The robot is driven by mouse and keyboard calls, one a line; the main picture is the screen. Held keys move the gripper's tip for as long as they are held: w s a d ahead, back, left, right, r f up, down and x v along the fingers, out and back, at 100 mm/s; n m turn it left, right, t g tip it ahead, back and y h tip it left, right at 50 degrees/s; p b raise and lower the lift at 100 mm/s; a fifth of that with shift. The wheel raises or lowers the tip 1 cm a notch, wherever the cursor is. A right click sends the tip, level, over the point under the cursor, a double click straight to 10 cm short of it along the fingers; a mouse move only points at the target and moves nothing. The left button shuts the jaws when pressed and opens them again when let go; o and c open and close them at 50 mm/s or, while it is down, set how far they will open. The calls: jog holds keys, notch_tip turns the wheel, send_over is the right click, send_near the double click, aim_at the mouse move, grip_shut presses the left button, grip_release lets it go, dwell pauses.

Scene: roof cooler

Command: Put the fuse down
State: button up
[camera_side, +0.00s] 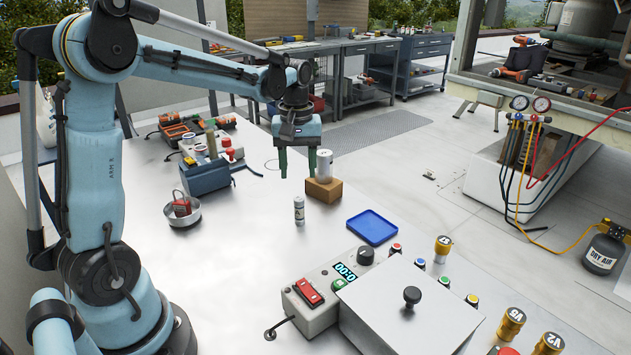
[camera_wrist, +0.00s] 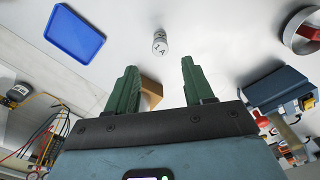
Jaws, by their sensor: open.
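A small pale cylinder with a dark label, which looks like the fuse (camera_side: 299,211), stands upright on the metal table (camera_side: 245,290). In the wrist view the fuse (camera_wrist: 160,45) shows the marking "1A" and lies just beyond the fingertips. My gripper (camera_side: 298,174) is open with its green fingers pointing down, and nothing is between them. It also shows in the wrist view (camera_wrist: 159,66). The fuse is apart from both fingers. A larger white cylinder (camera_side: 324,163) stands on a wooden block (camera_side: 323,190), right of my gripper.
A blue tray (camera_side: 372,228) lies right of the fuse. A round metal dish (camera_side: 182,211) with a red item and a blue-grey fixture (camera_side: 205,176) stand left. A control box with a timer (camera_side: 322,290) and a lidded box (camera_side: 410,305) are in front. Table between dish and fuse is clear.

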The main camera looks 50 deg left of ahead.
jog(key=shift+s+d+r, duration=0.15)
jog(key=shift+d+r, duration=0.1)
jog(key=shift+d, duration=0.05)
jog(key=s+d+m+t, duration=0.7)
jog(key=s+d+m, duration=0.2)
jog(key=d+m, duration=0.2)
jog(key=shift+s+d+r, duration=0.35)
jog(key=shift+d+r, duration=0.05)
jog(key=shift+d, duration=0.5)
